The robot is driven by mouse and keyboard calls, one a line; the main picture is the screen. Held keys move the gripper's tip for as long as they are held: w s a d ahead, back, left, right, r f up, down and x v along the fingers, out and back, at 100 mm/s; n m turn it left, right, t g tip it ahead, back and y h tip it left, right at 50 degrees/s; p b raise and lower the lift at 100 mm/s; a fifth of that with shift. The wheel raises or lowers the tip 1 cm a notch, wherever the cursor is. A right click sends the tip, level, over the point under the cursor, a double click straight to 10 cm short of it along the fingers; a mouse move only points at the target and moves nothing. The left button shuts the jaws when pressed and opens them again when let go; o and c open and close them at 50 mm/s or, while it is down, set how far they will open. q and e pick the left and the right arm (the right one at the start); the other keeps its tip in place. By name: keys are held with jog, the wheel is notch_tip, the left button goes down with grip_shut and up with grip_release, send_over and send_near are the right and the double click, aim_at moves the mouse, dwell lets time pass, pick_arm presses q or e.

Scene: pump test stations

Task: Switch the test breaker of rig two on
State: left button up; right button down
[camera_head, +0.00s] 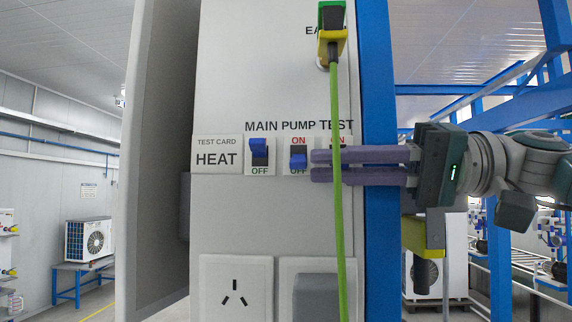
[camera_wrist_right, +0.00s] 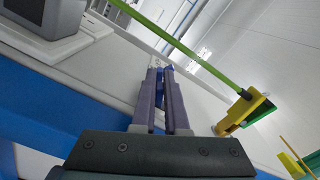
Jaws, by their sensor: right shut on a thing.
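The test breaker (camera_head: 337,141) is the rightmost of the row on the grey panel, under the word TEST. Its lever and position are hidden behind my fingers and the green cable; only part of its ON mark shows. My right gripper (camera_head: 313,165) comes in from the right, one finger above the other, nearly closed across that breaker. Its tips end just right of the pump breaker's lever. In the wrist view the fingers (camera_wrist_right: 160,68) close on something small and blue at the panel, apparently the test breaker's lever. My left gripper is not in view.
The pump breaker lever (camera_head: 298,160) is down; the main breaker lever (camera_head: 259,150) is up. A green cable (camera_head: 338,230) hangs from the yellow-green plug (camera_head: 332,32), passing in front of my fingers. A blue post (camera_head: 380,240) borders the panel. A socket (camera_head: 235,288) sits below.

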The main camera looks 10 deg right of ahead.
jog(key=shift+m, duration=0.3)
jog(key=shift+s+r+m, duration=0.1)
jog(key=shift+r+m, duration=0.25)
jog(key=shift+m, duration=0.65)
jog(key=m, duration=0.2)
jog(key=r+m+p, duration=0.1)
jog(key=m, duration=0.1)
jog(key=m+p, duration=0.1)
jog(key=m, duration=0.1)
jog(key=shift+r, duration=0.35)
jog(key=shift+r+m+p, duration=0.2)
jog(key=shift+m+p, duration=0.5)
jog(key=shift+m, duration=0.5)
jog(key=c, duration=0.9)
grip_release()
jog(key=shift+c, duration=0.2)
